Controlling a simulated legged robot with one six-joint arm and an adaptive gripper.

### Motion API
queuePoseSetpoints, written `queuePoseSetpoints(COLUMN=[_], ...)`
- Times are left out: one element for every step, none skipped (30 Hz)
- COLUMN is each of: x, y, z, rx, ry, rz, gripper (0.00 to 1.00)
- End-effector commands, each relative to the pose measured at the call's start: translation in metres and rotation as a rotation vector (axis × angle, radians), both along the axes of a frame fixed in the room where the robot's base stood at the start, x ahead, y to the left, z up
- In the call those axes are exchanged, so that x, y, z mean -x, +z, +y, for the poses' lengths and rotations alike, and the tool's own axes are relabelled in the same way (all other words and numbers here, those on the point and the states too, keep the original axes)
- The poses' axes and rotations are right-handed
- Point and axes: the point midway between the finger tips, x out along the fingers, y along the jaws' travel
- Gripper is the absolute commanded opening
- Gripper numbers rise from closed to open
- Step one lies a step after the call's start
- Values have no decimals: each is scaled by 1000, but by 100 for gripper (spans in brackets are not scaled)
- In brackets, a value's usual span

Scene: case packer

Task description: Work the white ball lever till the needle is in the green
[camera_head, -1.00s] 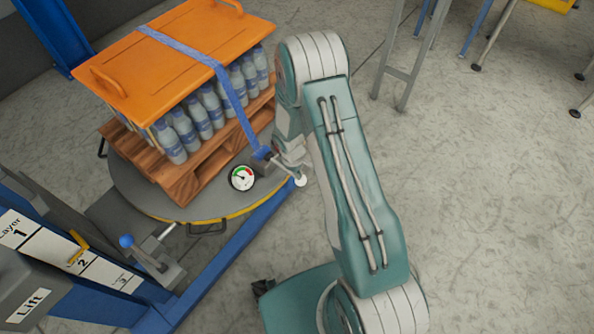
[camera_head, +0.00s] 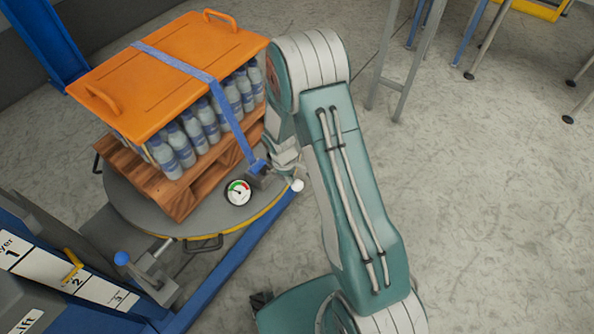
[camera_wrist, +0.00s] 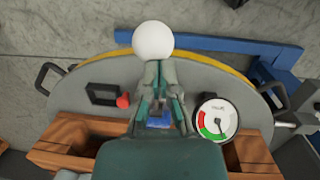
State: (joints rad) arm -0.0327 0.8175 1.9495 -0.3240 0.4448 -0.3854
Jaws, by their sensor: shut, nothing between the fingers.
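The white ball (camera_head: 297,185) of the lever shows just below my gripper (camera_head: 287,158) at the turntable's edge. In the wrist view the ball (camera_wrist: 153,41) lies right at the tips of my gripper (camera_wrist: 158,75); whether they touch I cannot tell. My gripper is shut with nothing between its fingers. The lever's shaft is mostly hidden by the fingers. The round gauge (camera_head: 238,192) sits left of the lever, and shows in the wrist view (camera_wrist: 214,118).
A blue strap (camera_head: 232,120) runs over an orange lid (camera_head: 165,75) and bottles on a wooden pallet (camera_head: 205,175). The pallet stands on a grey turntable (camera_head: 150,212). A blue-knobbed lever (camera_head: 122,258) stands at lower left.

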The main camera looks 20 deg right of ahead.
Motion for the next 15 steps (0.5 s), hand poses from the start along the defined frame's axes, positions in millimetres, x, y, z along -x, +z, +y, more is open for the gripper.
queuePoseSetpoints(x=[5, 7, 8, 10, 12, 14, 16, 18, 20, 22, 23, 25, 26, 26, 27], y=[9, 14, 21, 26, 31, 37, 42, 47, 53, 56, 60, 64, 67, 70, 72], z=[-3, -3, -4, -5, -6, -7, -8, -9, -9, -10, -11, -11, -12, -12, -13], rx=[1, 1, 1, 1, 1, 1, 0, 1, 0, 0, 0, 1, 1, 1, 1], ry=[-2, -2, -3, -2, -2, -2, -2, -3, -3, -2, -2, -1, -1, -1, -1], rz=[2, 2, -1, 0, -1, -1, 0, 0, -2, -2, -2, -1, 1, -1, -1], gripper=[0, 0, 0, 0, 0, 0, 0, 0, 0, 0, 0, 0, 0, 0, 0])
